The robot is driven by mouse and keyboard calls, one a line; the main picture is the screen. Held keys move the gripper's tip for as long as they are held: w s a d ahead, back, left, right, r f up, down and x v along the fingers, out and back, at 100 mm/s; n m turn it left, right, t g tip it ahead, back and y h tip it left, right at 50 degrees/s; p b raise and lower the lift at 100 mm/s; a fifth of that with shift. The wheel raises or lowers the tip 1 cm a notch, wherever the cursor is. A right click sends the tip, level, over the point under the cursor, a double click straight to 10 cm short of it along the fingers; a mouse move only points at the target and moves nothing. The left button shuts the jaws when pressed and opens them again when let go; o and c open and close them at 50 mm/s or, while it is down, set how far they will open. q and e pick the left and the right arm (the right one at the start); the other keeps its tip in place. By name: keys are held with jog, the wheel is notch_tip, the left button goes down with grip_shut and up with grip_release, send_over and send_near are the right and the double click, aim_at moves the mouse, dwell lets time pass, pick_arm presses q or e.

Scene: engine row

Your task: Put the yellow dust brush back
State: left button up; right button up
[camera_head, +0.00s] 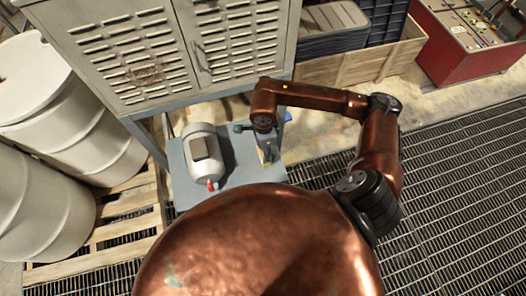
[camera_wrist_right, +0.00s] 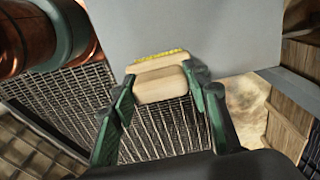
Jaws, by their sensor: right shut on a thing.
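The yellow dust brush (camera_wrist_right: 158,86), a pale wooden block with a strip of yellow bristles along its far edge, sits between the green fingers of my right gripper (camera_wrist_right: 160,78) in the right wrist view. The gripper is shut on it. The brush is over or beside the edge of a grey surface; I cannot tell whether they touch. In the head view my right gripper (camera_head: 268,155) points down at the right part of the blue-grey shelf (camera_head: 247,174), and the brush is not clearly visible there. My left gripper is not in view.
A vented metal cabinet (camera_head: 150,70) rises behind. White drums (camera_head: 60,105) stand at the left, a wooden crate (camera_head: 350,68) and red box (camera_head: 465,50) at the back right. Grating (camera_head: 460,190) is open floor.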

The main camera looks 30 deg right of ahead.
jog(key=shift+w+d+f, duration=0.1)
jog(key=shift+w+f, duration=0.05)
jog(key=shift+f, duration=0.1)
jog(key=f, duration=0.2)
jog(key=f+p, duration=0.1)
jog(key=shift+w+d+f, duration=0.15)
jog(key=shift+w+f, duration=0.1)
jog(key=shift+f, duration=0.05)
jog(key=shift+f, duration=0.1)
jog(key=shift+f, duration=0.1)
jog(key=o, duration=1.1)
